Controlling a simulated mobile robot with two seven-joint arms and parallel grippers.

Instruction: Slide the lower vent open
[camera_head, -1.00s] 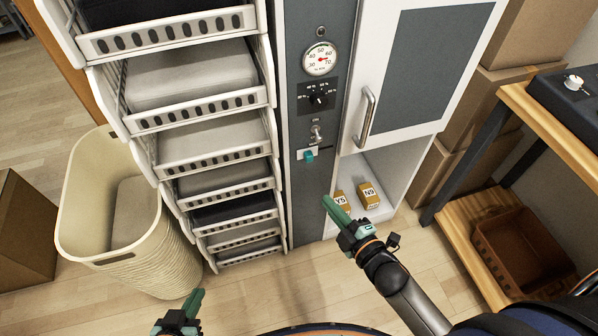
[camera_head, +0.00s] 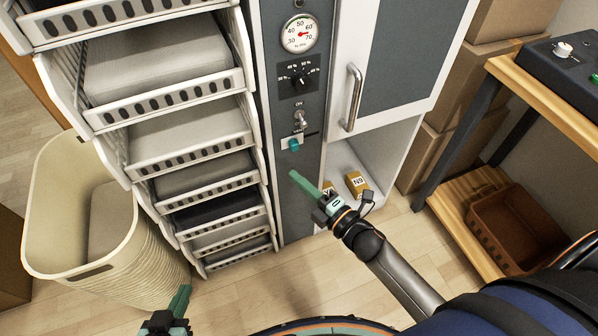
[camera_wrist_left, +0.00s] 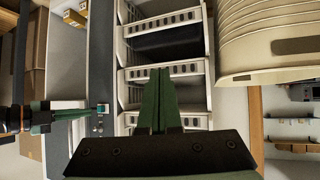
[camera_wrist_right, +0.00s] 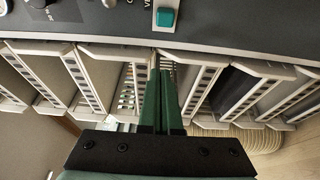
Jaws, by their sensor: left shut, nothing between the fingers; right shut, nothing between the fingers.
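The vent slider is a small teal knob (camera_head: 293,144) on a light plate, low on the grey control panel (camera_head: 297,200). Its teal knob also shows in the right wrist view (camera_wrist_right: 165,17), on the panel beyond the fingertips. My right gripper (camera_head: 294,175) is shut and empty. Its tips are just below the knob in the head view and look apart from it. My left gripper (camera_head: 184,292) is shut and empty, low in front of the drawer stack and away from the panel. The right gripper (camera_wrist_left: 70,114) also shows in the left wrist view, near the knob.
Above the slider are a toggle switch (camera_head: 301,118), a dial (camera_head: 300,79) and a gauge (camera_head: 299,34). Drawers (camera_head: 190,137) stand left of the panel, with a cream basket (camera_head: 120,262) beside them. An open cubby with yellow boxes (camera_head: 357,183) and a wooden shelf (camera_head: 470,205) are right.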

